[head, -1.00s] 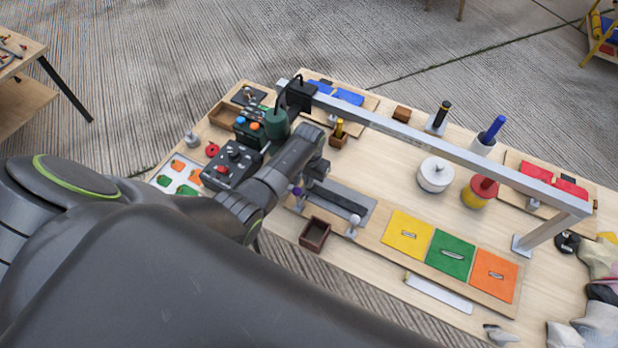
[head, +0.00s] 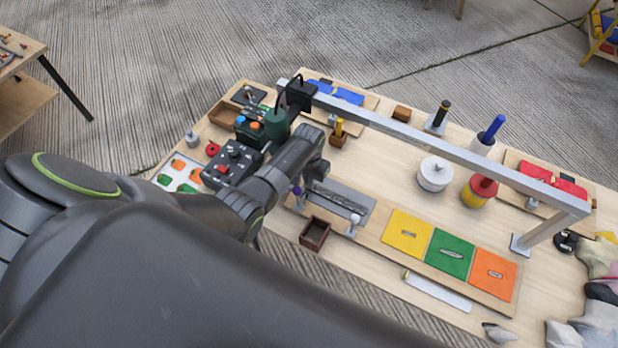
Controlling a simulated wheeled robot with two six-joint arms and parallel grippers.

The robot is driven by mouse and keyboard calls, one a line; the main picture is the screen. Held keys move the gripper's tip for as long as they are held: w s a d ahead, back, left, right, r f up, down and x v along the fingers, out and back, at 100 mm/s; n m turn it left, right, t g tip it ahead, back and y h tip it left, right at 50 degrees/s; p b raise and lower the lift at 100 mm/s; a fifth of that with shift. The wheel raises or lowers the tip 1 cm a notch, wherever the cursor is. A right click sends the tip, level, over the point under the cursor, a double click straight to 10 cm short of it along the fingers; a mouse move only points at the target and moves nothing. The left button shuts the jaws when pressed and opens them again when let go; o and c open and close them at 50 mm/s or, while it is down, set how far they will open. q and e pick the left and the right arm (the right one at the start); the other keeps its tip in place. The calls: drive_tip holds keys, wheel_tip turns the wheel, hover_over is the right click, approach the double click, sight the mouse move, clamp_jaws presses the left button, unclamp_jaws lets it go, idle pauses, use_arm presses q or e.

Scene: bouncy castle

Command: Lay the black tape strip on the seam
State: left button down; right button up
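My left arm comes in from the left, and its gripper (head: 316,168) is above the left end of a grey plate (head: 366,200) at the table's front edge. The fingertips are hidden or too small to tell whether they are open or shut. A pale, uneven line (head: 345,204), perhaps the seam, runs lengthwise along the plate. I cannot make out the black tape strip on the plate or in the gripper. My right gripper is not in view.
A metal bar (head: 430,146) spans the table. A small brown box (head: 315,233) and a white-topped peg (head: 353,222) stand near the plate. Yellow (head: 408,234), green (head: 450,254) and orange (head: 493,274) squares lie to the right. A dark control box (head: 232,163) is left.

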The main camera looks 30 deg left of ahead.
use_arm(q)
drive_tip(key=c, duration=1.6)
unclamp_jaws()
drive_tip(key=shift+o, duration=0.6)
drive_tip(key=o, duration=0.6)
drive_tip(key=shift+c, duration=0.2)
wheel_tip(320, 180, up, 6)
drive_tip(key=p, duration=0.5)
drive_tip(key=shift+f+p, duration=0.25)
drive_tip(key=shift+p, duration=0.15)
drive_tip(key=shift+r+p, duration=0.6)
drive_tip(key=shift+r, duration=0.65)
